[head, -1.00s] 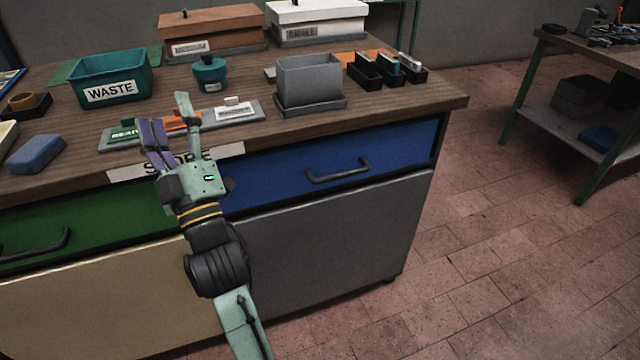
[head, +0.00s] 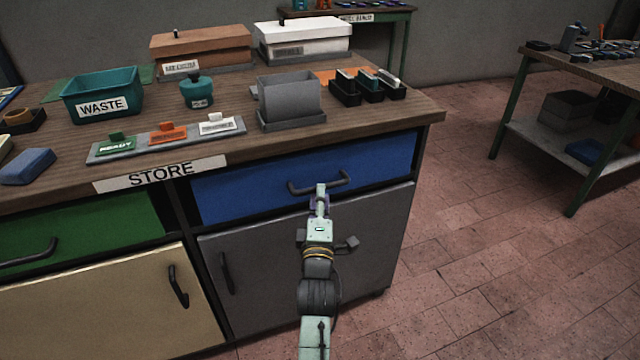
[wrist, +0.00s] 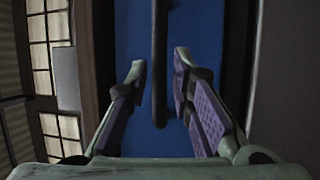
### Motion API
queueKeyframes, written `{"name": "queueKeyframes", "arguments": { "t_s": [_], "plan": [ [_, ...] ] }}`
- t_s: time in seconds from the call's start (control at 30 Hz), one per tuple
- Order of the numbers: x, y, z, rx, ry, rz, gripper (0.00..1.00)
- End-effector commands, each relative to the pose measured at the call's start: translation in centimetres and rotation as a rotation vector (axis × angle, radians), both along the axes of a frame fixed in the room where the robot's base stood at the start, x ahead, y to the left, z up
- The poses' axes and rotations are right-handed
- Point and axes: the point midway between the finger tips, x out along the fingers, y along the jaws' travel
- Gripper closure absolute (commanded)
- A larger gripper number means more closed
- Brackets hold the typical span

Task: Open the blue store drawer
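The blue store drawer (head: 240,190) is at the right of the bench front, under the STORE label, and looks shut. Its dark bar handle (head: 300,188) runs across its face. My gripper (head: 320,192) is at the handle in the head view, near its middle. In the wrist view my gripper (wrist: 160,85) is open, with one purple-padded finger on each side of the handle (wrist: 160,60). A gap shows between the handle and each finger. The blue drawer front (wrist: 200,30) fills the middle behind them.
A green drawer (head: 80,230) is at the left, with a beige door (head: 110,300) below. A grey door (head: 270,260) is under the blue drawer. Trays, boxes and a teal WASTE bin (head: 103,95) stand on the worktop.

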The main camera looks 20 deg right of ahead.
Motion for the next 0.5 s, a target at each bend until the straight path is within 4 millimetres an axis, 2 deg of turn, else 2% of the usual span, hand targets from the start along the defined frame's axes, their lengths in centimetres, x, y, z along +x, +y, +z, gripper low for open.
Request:
{"name": "queueKeyframes", "arguments": {
  "t_s": [0.1, 0.2, 0.5],
  "plan": [
    [1.7, -0.7, 0.6, -0.001, -0.002, 0.000, 0.79],
    [2.6, -1.0, 0.7, 0.000, -0.002, 0.000, 0.79],
    [3.2, -1.2, 0.6, 0.001, -0.001, 0.000, 0.79]
  ]
}}
